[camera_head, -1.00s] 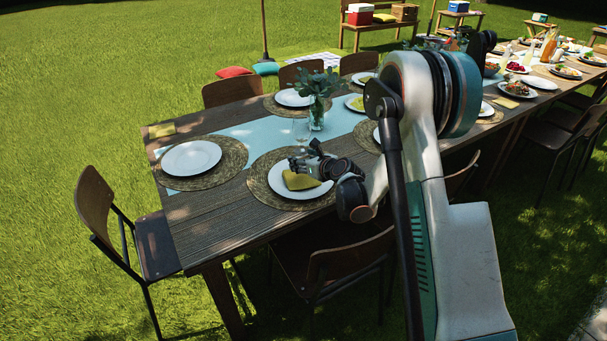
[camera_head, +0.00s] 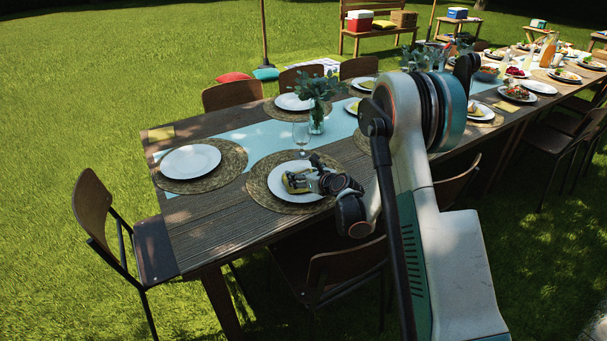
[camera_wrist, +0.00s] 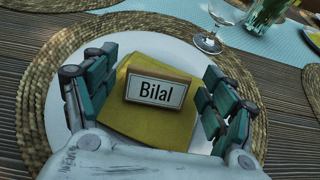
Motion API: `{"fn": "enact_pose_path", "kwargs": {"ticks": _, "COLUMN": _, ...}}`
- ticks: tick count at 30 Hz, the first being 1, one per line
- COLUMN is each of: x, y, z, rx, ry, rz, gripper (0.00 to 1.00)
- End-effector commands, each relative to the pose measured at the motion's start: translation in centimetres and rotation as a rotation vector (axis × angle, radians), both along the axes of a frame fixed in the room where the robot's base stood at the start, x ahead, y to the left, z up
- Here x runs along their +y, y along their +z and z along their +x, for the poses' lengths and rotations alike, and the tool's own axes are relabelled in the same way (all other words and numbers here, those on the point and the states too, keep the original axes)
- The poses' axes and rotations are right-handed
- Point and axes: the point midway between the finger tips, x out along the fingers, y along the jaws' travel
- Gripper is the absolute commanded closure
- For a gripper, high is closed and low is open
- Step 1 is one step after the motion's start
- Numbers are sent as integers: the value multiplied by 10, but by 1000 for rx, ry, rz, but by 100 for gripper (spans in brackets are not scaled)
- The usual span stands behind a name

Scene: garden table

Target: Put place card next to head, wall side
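The place card (camera_wrist: 155,88), lettered "Bilal" in a wooden holder, stands on a folded yellow napkin (camera_wrist: 150,130) on a white plate (camera_wrist: 195,57). My gripper (camera_wrist: 161,72) is open. Its fingers are on either side of the card and napkin, with a visible gap between each finger and the card. In the head view, my gripper (camera_head: 297,181) is low over the near-side plate (camera_head: 311,196) and partly hides the napkin (camera_head: 288,184). The card cannot be made out there. The head setting, at the table's left end, has an empty white plate (camera_head: 190,161) on a woven mat.
A wine glass (camera_wrist: 208,42) stands just beyond the plate, and a vase of greenery (camera_head: 317,95) behind it. A small yellowish item (camera_head: 161,132) lies at the far left table corner. Bare wood (camera_head: 225,215) lies between the two near mats. Chairs surround the table.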

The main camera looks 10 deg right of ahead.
Motion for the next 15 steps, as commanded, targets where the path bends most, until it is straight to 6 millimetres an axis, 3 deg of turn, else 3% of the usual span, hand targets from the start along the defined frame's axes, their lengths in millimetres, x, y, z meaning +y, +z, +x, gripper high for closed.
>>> {"fn": "enact_pose_path", "kwargs": {"ticks": 9, "x": -1, "y": 4, "z": -2, "rx": 0, "ry": 0, "rz": 0, "gripper": 22}}
{"fn": "enact_pose_path", "kwargs": {"ticks": 15, "x": -10, "y": 18, "z": -29, "rx": 0, "ry": -2, "rz": 0, "gripper": 22}}
